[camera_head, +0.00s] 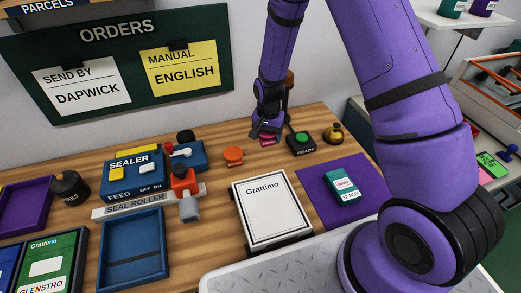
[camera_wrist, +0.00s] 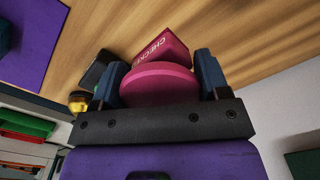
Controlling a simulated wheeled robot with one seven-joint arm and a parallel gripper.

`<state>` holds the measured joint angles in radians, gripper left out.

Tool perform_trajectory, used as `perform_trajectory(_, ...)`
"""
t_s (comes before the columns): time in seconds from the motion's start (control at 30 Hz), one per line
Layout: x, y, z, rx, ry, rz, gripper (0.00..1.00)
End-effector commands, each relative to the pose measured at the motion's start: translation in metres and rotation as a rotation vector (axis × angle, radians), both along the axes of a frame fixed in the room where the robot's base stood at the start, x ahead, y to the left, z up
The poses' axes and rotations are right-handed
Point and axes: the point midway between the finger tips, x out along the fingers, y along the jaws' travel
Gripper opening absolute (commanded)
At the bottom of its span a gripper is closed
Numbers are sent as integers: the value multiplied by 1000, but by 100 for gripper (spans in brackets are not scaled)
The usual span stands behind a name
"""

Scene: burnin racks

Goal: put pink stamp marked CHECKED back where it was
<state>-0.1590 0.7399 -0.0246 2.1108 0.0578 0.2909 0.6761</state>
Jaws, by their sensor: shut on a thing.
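The pink stamp (camera_wrist: 158,82) is between the two fingers of my gripper (camera_wrist: 159,76) in the wrist view. Its round part is between the fingers, and its block with the partly visible lettering "CHECKE" lies beyond them. In the head view my gripper (camera_head: 267,128) is over the back of the wooden table, shut on the stamp (camera_head: 268,140). Only a little of the stamp shows there, below the fingers. I cannot tell whether it touches the table.
A dark box with a green READY button (camera_head: 301,143) stands just right of the stamp, with a brass bell (camera_head: 333,133) beyond it. An orange stamp-like object (camera_head: 233,156) stands to the left. A Grattimo-labelled panel (camera_head: 270,209) and purple mat (camera_head: 316,190) lie in front.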

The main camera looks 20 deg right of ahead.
Motion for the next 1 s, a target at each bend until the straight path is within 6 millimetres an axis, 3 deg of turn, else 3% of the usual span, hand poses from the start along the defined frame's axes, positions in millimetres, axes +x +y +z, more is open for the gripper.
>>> perform_trajectory(0.6, 0, 1, -61, 1, -1, 1, 54)
perform_trajectory(0.97, 0, 1, -65, 1, -1, 1, 54)
perform_trajectory(1.0, 0, 1, -65, 1, -1, 1, 73)
